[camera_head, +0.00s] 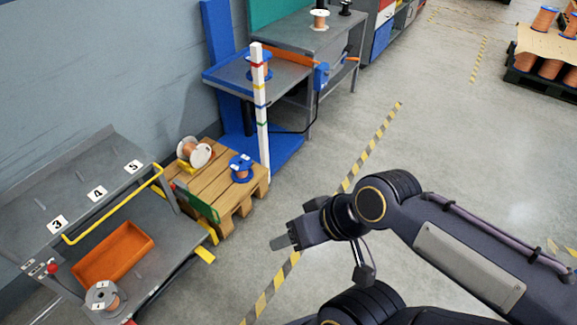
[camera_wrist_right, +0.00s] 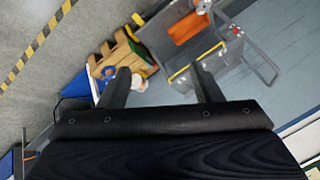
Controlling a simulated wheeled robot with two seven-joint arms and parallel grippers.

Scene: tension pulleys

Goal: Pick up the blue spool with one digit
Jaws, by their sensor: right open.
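A second blue spool (camera_head: 258,65) stands on the raised grey platform, partly behind a striped white post. I cannot read a digit on either. My right gripper (camera_head: 280,242) is over the floor, right of and nearer than the pallet, apart from both spools. In the right wrist view its fingers (camera_wrist_right: 162,75) are spread and empty, with the pallet beyond; the blue spool there is too small to make out well. My left gripper is not in view.
A white spool (camera_head: 195,152) lies on the pallet's far side. A grey cart with compartments numbered 3, 4 and 5 holds an orange bin (camera_head: 114,252) and a grey-flanged spool (camera_head: 104,298). The striped post (camera_head: 260,110) stands behind the pallet. Open floor lies to its right.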

